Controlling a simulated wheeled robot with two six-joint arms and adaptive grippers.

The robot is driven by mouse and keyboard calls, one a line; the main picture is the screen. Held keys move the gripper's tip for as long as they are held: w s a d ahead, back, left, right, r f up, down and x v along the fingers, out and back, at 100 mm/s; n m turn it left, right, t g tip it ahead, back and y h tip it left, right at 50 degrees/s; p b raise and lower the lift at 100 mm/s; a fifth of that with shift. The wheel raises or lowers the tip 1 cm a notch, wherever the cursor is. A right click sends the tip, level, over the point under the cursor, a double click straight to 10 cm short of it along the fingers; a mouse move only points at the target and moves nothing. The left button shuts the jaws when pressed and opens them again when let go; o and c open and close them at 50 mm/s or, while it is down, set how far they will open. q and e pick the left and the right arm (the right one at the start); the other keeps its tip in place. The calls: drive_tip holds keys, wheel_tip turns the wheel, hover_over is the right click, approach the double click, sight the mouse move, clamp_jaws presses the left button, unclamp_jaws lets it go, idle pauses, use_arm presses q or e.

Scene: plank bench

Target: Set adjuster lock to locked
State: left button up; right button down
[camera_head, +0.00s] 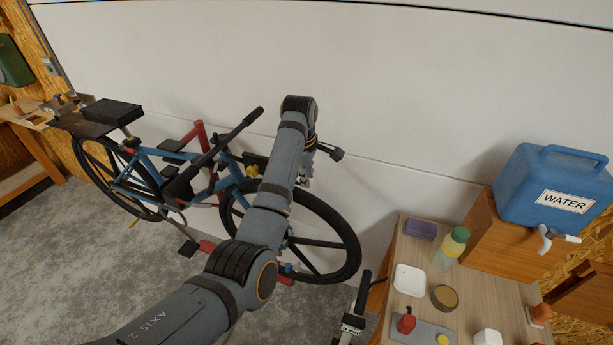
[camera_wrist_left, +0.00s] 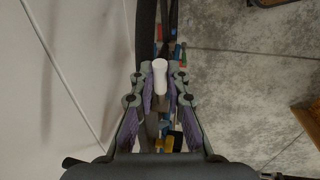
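My left arm reaches across the bicycle, and its gripper (camera_head: 308,165) is beside the handlebar end, mostly hidden by the arm. In the left wrist view the two purple-padded fingers of my left gripper (camera_wrist_left: 160,88) flank a white rounded handle-like piece (camera_wrist_left: 160,70). The fingers are close on both sides of it. Whether they touch it cannot be told. The adjuster lock cannot be made out for certain; whether this white piece belongs to it is unclear. My right gripper is not in view.
The blue and red bicycle (camera_head: 150,170) stands along the white wall (camera_head: 400,90). A wooden table (camera_head: 405,250) at the right holds a bottle (camera_head: 452,246), a purple box (camera_head: 421,229) and a blue water container (camera_head: 550,185). Grey floor (camera_head: 70,260) is open at the lower left.

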use_arm(q)
clamp_jaws()
drive_tip(key=shift+w+a+r+h, duration=0.1)
drive_tip(key=shift+a+r+h, duration=0.2)
drive_tip(key=shift+h, duration=0.3)
drive_tip(key=shift+d, duration=0.1)
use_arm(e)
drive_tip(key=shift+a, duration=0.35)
